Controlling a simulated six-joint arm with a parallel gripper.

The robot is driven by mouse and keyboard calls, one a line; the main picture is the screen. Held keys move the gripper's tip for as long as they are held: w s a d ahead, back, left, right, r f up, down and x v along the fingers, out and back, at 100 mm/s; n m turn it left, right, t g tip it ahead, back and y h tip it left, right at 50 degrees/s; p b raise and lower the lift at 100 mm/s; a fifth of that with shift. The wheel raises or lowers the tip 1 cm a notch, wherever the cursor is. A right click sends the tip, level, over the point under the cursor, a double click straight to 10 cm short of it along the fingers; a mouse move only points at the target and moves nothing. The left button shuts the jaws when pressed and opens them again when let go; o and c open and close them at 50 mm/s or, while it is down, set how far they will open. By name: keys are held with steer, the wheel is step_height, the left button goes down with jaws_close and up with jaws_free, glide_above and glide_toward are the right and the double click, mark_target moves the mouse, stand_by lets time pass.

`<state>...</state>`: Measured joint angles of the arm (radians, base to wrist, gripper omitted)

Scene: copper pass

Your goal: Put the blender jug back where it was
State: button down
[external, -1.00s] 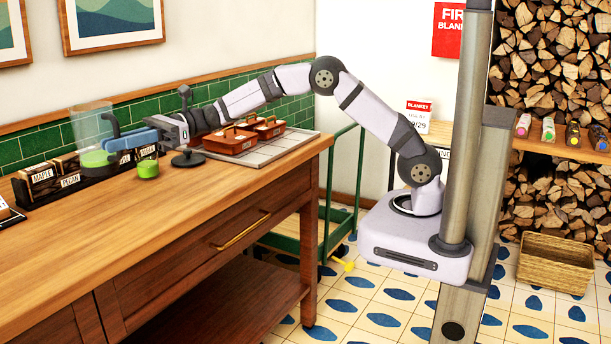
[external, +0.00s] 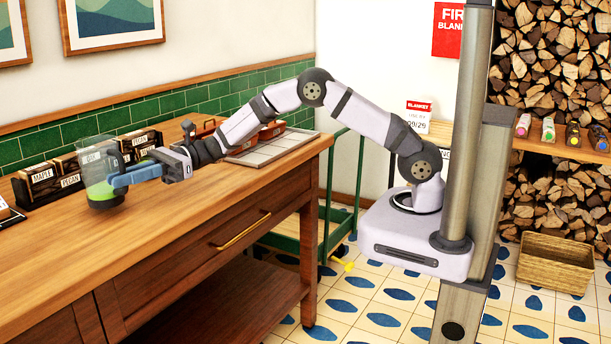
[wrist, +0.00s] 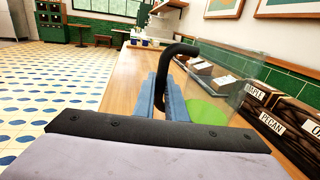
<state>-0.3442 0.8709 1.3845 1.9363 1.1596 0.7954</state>
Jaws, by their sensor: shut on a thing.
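The blender jug (external: 98,172) is clear, with green contents and a dark collar at its foot. It looks upright over the left part of the counter; I cannot tell whether its foot touches the wood. My gripper (external: 118,178) has its blue fingers shut on the jug's black handle (wrist: 175,50), on the right side of the jug in the external view. In the wrist view the jug (wrist: 238,85) is right of the fingers, its green contents low down.
Black boxes with labels such as PECAN (external: 70,181) stand along the tiled wall behind the jug. The front of the counter (external: 150,235) is clear.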

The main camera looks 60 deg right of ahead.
steer(key=shift+f, duration=0.8)
steer(key=shift+f, duration=0.1)
steer(key=shift+f, duration=0.1)
steer(key=c, duration=1.8)
jaws_free()
steer(key=d, duration=0.4)
steer(key=s+d+b, duration=0.1)
steer(key=d, duration=0.3)
steer(key=s+d+b, duration=0.1)
steer(key=d, duration=0.2)
steer(key=shift+s+d, duration=0.25)
steer(key=shift+d, duration=0.15)
steer(key=shift+s, duration=0.1)
